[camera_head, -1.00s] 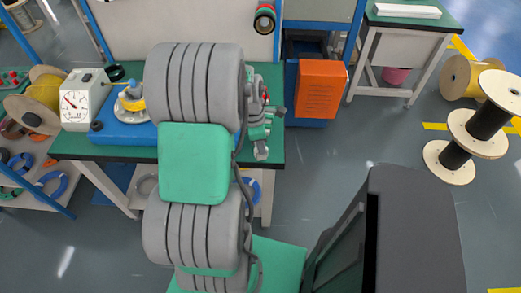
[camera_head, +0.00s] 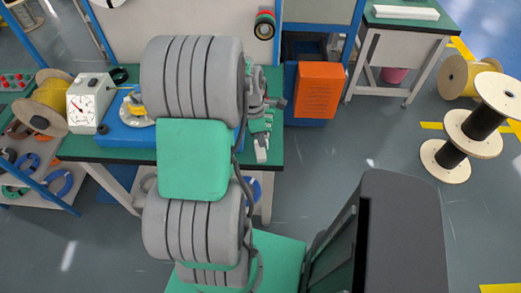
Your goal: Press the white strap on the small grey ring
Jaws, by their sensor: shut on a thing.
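My grey and green arm stands large in the middle of the view and covers much of the workbench (camera_head: 215,159). I cannot make out the white strap or the small grey ring.
A white dial gauge (camera_head: 90,102) and a blue-based device (camera_head: 122,135) stand on the bench left of my arm. An orange box (camera_head: 316,90) is right of the bench. Cable spools (camera_head: 473,133) stand far right. The floor between is open.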

